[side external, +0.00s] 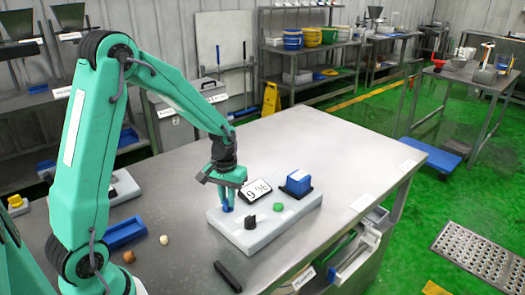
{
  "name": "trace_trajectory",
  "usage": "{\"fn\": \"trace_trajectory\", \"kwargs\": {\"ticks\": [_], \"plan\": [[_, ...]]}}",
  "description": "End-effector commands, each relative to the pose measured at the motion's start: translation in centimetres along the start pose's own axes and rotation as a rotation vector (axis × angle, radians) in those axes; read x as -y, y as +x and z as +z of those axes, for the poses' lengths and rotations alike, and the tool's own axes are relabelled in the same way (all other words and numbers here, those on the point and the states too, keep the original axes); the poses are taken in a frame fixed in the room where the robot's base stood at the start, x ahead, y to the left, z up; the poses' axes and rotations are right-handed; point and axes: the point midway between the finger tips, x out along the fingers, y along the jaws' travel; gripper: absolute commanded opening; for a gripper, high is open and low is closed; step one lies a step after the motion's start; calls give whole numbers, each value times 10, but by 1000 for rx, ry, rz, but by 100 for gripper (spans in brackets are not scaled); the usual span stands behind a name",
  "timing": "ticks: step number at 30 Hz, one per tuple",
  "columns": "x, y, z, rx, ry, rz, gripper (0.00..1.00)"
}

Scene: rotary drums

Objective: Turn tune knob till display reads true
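A pale grey panel block (265,227) lies on the metal table. On it stands a tilted white display (257,193) with dark characters; they look like "9 96", but they are too small to read surely. A blue knob (227,207), a black knob (250,222) and a green button (279,207) sit on the panel's top. Which one is the tune knob cannot be told. My gripper (227,199) points down directly above the blue knob, at the panel's left end. Its fingertips are at or very near the knob; whether they close on it is unclear.
A black bar (228,276) lies in front of the panel. A blue tray (124,232) and small lumps lie to the left. The table (345,150) is clear at the back right.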

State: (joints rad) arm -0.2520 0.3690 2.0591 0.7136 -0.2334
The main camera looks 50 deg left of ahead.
Motion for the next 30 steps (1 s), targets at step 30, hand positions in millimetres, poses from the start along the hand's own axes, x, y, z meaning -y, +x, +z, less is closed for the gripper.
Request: {"fn": "trace_trajectory", "kwargs": {"ticks": [30], "plan": [[0, -59, -1, -5, 1, 1, 35]]}}
